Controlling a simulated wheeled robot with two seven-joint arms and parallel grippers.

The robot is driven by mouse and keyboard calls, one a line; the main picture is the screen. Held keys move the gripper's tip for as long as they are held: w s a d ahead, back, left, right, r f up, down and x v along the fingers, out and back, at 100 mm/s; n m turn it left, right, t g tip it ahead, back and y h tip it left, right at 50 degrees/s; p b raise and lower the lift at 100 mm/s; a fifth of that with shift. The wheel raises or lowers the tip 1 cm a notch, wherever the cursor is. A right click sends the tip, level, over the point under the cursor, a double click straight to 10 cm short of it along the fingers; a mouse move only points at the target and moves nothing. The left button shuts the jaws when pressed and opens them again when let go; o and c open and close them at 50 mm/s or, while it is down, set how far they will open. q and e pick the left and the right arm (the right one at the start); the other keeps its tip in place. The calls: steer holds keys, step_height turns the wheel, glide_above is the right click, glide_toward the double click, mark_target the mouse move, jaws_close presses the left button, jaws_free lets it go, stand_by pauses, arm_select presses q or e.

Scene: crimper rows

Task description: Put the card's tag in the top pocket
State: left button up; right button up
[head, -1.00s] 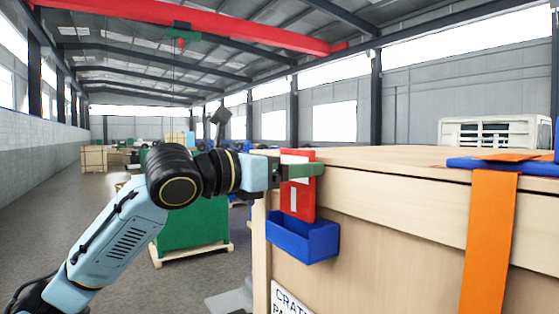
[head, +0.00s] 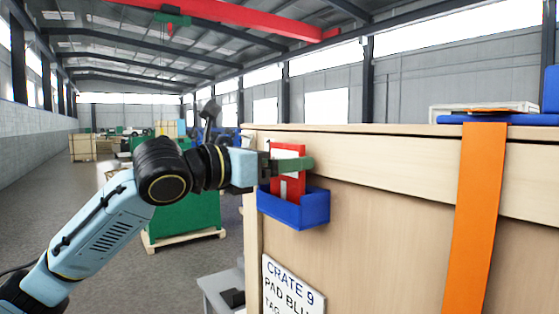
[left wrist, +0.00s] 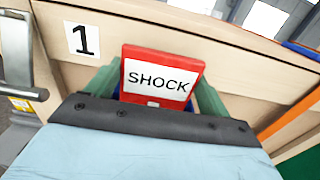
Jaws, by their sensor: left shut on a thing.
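A red tag (head: 288,153) with a white label is upright at the side of a wooden crate (head: 390,230). In the left wrist view the tag (left wrist: 165,98) reads SHOCK. My left gripper (head: 290,165) is shut on the tag, with green fingers on either side of it. A blue open-topped pocket (head: 308,212) is fixed on the crate side just below my gripper. The tag's lower end is hidden behind the pocket's front wall and appears to be inside it. A white card (head: 290,285) reads CRATE 9 and PAD BLU; its lower lines are cut off. My right gripper is out of view.
An orange strap (head: 480,200) runs down the crate side, from a blue pad (head: 480,119) on top. A number 1 label (left wrist: 83,39) is on the crate beside the tag. A green block on a pallet (head: 185,215) stands behind my arm.

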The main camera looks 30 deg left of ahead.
arm_select(q)
steer(key=shift+f, duration=0.35)
steer(key=o, duration=1.1)
steer(key=shift+s+a, duration=0.1)
steer(key=shift+s+a+f+b, duration=0.15)
steer(key=shift+s+b, duration=0.1)
steer(key=shift+b, duration=0.15)
steer(key=shift+b+v, duration=5.65)
steer(key=shift+v, duration=0.65)
